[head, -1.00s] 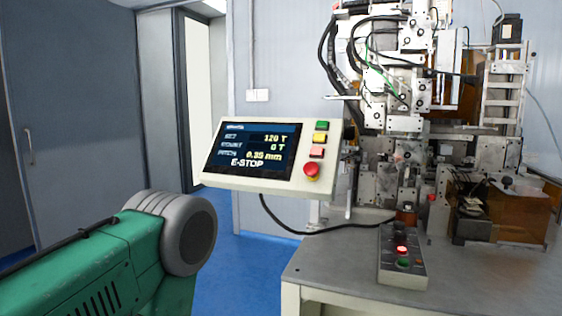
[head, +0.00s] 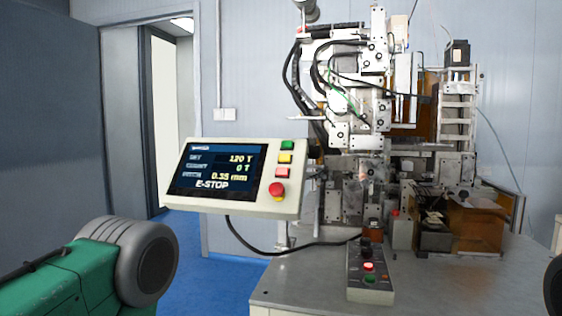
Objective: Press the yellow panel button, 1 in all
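The yellow panel button (head: 285,157) sits on the right side of the cream control panel (head: 239,206). It is between a green button (head: 288,145) above and a pink-red button (head: 282,172) below. A red mushroom knob (head: 277,190) is at the bottom of this column. The panel's screen (head: 217,171) reads 120 T, 0 T, 0.35 mm and E-STOP. My green and grey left arm shows at the lower left, apart from the panel. A dark piece at the right edge may be part of my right arm. Neither gripper is in view.
The coil winding machine (head: 350,135) stands on a grey table (head: 300,281) behind and right of the panel. A small button box (head: 371,296) with a lit red button is on the table. A black cable (head: 245,238) hangs below the panel. Blue floor shows at left.

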